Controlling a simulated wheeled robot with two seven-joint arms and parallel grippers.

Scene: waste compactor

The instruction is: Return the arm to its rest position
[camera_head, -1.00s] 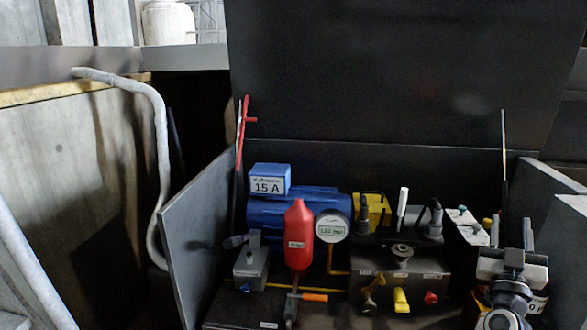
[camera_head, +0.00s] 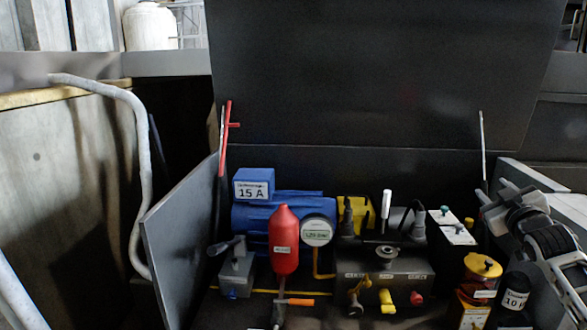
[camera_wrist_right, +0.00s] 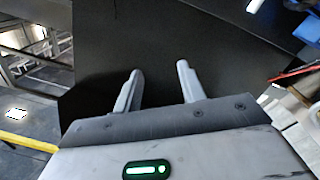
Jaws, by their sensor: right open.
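My right gripper (camera_head: 492,203) is at the right of the head view, raised beside the right wall of the open compactor box. Its two fingers also show in the right wrist view (camera_wrist_right: 158,88), spread apart with nothing between them. They are set against a dark panel. My right arm comes in from the lower right edge of the head view. My left gripper is in neither view.
The box holds a blue motor (camera_head: 285,215), a red bottle-shaped part (camera_head: 285,250), a gauge (camera_head: 316,231), a dark valve block (camera_head: 385,268) and a yellow-topped container (camera_head: 482,268). A dark lid (camera_head: 370,75) stands open behind. A pale bent rail (camera_head: 143,170) stands left.

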